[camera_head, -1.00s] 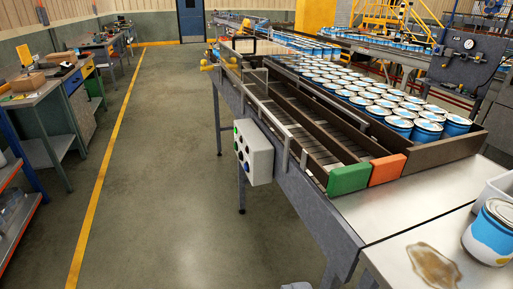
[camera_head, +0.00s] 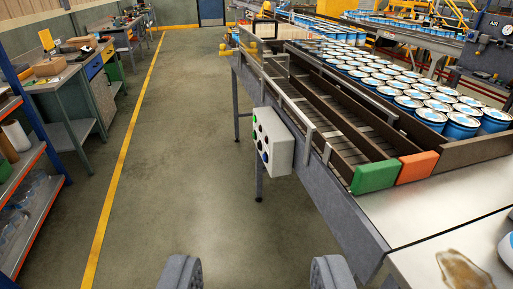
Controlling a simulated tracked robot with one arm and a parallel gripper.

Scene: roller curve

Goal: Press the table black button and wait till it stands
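A pale control box (camera_head: 277,146) is fixed to the near side of the roller table (camera_head: 345,215). Its left-facing panel carries several small dark buttons (camera_head: 259,137), with a green one at the top and a bluish one low down. They are too small to tell whether any is pressed. My gripper (camera_head: 254,266) shows at the bottom edge as two grey fingers set wide apart. It is open and empty, with floor showing between the fingers. In the picture it is below the box and apart from it.
Rows of blue-and-white cans (camera_head: 385,82) stand on the conveyor. Green (camera_head: 376,177) and orange (camera_head: 416,167) end blocks close the lanes. A brown spill (camera_head: 466,270) lies on the metal top. Shelves (camera_head: 30,165) and workbenches stand left. The floor between is clear.

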